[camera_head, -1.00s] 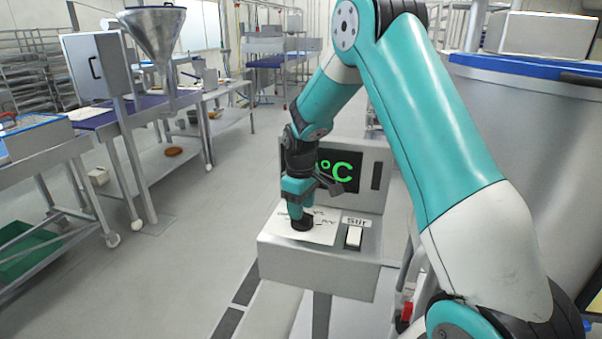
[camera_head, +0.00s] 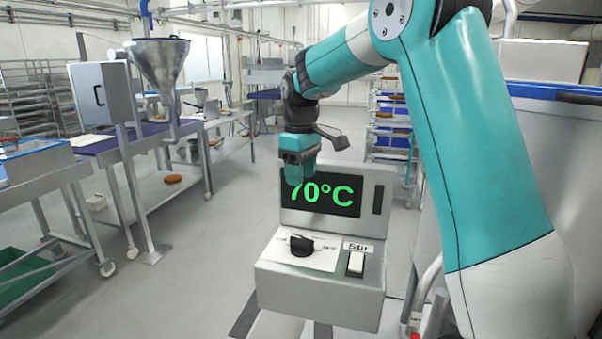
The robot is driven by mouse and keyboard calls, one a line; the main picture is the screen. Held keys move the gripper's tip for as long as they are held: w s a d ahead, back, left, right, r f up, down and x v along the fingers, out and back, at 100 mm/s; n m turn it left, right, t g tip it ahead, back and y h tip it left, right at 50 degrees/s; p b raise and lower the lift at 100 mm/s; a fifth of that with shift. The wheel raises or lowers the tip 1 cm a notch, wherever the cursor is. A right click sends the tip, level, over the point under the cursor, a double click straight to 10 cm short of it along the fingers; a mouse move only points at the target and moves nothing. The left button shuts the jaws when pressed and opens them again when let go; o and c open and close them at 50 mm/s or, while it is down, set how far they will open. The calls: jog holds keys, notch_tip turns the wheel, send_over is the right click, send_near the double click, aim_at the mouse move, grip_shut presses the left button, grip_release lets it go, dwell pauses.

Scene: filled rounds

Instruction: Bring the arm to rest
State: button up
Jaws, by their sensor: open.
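My gripper (camera_head: 296,178) points down in front of the upper left part of the display (camera_head: 335,194), which reads 70°C in green. The gripper is open and holds nothing that I can see; it covers part of the display's left side. My arm arches up from the lower right. Below the gripper, apart from it, a black knob (camera_head: 301,246) sits on the white dial plate of the grey control box (camera_head: 318,284). A white switch (camera_head: 356,264) labelled "Stir" is to the right of the knob.
A large metal vat (camera_head: 560,170) with a blue rim stands at the right. Metal tables (camera_head: 105,146) and a funnel (camera_head: 160,62) are at the left. A rack (camera_head: 390,135) with brown rounds stands behind my arm. The floor between the tables and the control box is clear.

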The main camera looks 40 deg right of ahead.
dwell(0.3)
jog(key=s+a+n+y, duration=0.1)
jog(key=s+a, duration=0.8)
jog(key=a, duration=0.4)
jog(key=s+a+f+y, duration=0.1)
jog(key=s+a, duration=0.4)
jog(key=s, duration=0.4)
jog(key=s+a+f+n+y, duration=0.1)
jog(key=s+a+y, duration=0.1)
jog(key=s+a, duration=0.4)
jog(key=s, duration=0.4)
jog(key=shift+s, duration=0.15)
